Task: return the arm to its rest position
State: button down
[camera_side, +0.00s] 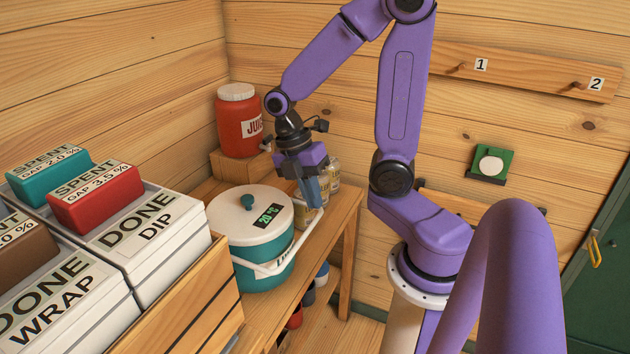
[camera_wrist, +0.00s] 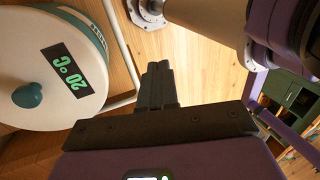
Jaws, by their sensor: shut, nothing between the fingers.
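My gripper (camera_side: 313,193) hangs from my purple arm, pointing down beside the right edge of a teal and white cooler (camera_side: 263,255). Its fingers are together with nothing between them. In the wrist view my gripper (camera_wrist: 157,72) shows as dark fingers pressed together. The cooler's white lid (camera_wrist: 25,60) with a green 20 °C display is left of the fingers there. The cooler's white handle hangs down at its front, and the fingertips are close to its right end. I cannot tell whether they touch it.
A red juice jar (camera_side: 238,122) stands on a wooden block behind the cooler. Small jars (camera_side: 332,172) stand just behind my gripper. White "DONE" boxes (camera_side: 150,228) fill the left. A peg rail (camera_side: 520,70) and a green holder (camera_side: 490,163) are on the wall.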

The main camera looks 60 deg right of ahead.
jog(key=s+a+r+m+t, duration=0.2)
jog(key=s+a+m, duration=0.3)
jog(key=s+a, duration=0.3)
jog(key=shift+s+r+t, duration=0.3)
jog(key=shift+s+t, duration=0.35)
jog(key=shift+t, duration=0.25)
